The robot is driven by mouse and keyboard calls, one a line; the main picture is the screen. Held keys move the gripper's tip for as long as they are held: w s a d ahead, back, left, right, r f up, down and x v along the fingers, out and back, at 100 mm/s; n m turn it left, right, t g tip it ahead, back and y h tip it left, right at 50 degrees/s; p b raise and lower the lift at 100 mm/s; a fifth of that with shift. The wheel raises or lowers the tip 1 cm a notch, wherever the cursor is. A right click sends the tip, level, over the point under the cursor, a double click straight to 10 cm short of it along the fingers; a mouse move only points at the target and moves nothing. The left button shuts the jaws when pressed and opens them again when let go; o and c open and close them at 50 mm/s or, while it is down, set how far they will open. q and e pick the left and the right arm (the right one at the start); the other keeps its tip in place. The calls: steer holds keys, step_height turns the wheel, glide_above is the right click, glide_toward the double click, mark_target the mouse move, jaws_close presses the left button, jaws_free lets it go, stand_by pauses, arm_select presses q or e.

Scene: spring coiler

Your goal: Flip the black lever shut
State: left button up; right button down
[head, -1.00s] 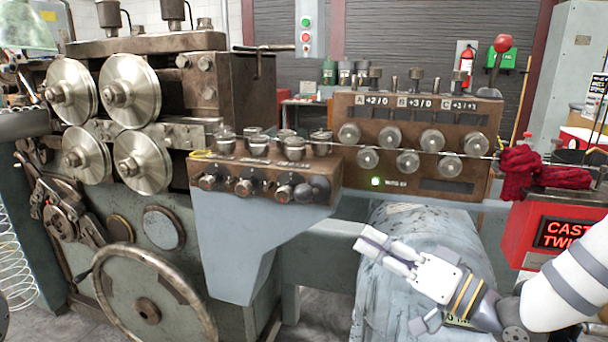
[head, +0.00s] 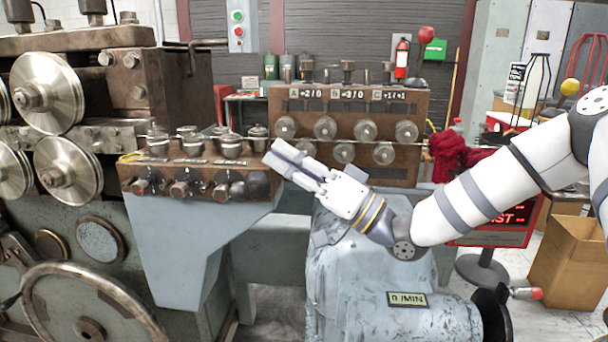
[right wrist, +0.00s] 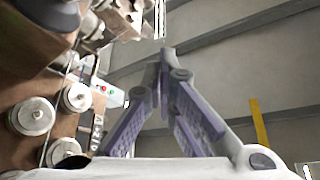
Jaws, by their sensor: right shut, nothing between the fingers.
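A dark bent lever (head: 193,55) sticks out of the brown block at the upper left of the head view. A second lever with a red ball knob (head: 425,33) stands upright on a dark base at the right end of the roller block. I cannot tell which is the task's black lever. My right gripper (head: 276,152) is shut and empty, pointing left before the lower left of the roller block, apart from both levers in the picture. The right wrist view also shows its fingertips (right wrist: 163,52) together. My left gripper is not in view.
The roller block (head: 350,108) with several round knobs stands behind my right gripper. A knob panel (head: 195,180) is left of it. A grey motor (head: 345,260) lies below my right arm. A cardboard box (head: 565,260) stands on the floor at right.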

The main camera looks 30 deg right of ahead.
mark_target(246, 192)
steer(key=a, duration=0.1)
steer(key=a+f, duration=0.2)
steer(key=shift+w+a+f, duration=0.1)
steer(key=shift+w+a, duration=0.15)
steer(key=shift+w, duration=0.1)
